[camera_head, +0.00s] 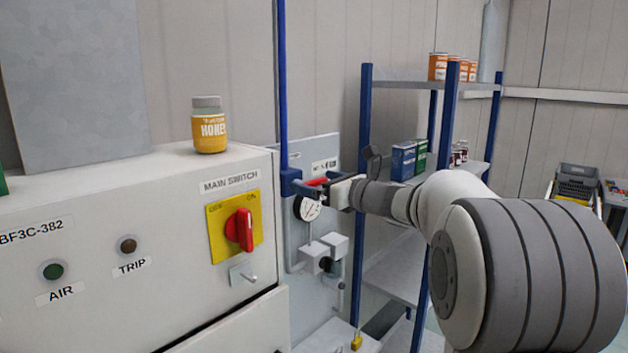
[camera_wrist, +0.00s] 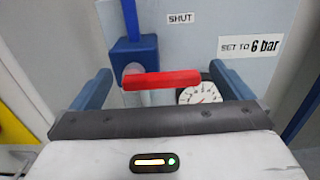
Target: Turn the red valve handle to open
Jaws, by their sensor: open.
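The red valve handle (camera_wrist: 162,79) is a bar lying nearly level in the wrist view, joined at its left end to a blue valve body (camera_wrist: 135,54) on a grey panel. In the head view a bit of the handle (camera_head: 316,181) shows, partly hidden by my gripper. My gripper (camera_wrist: 161,88) is open, with one blue finger to the left of the handle and one to the right. The handle appears between or just beyond the fingertips; I cannot tell whether they touch it. A "SHUT" label (camera_wrist: 180,19) is above the handle.
A round gauge (camera_head: 309,208) sits close below the handle, near the right finger in the wrist view. Left is a cabinet with a red main switch (camera_head: 240,230) and a honey jar (camera_head: 209,132) on top. A blue-post shelf (camera_head: 366,120) stands behind my arm.

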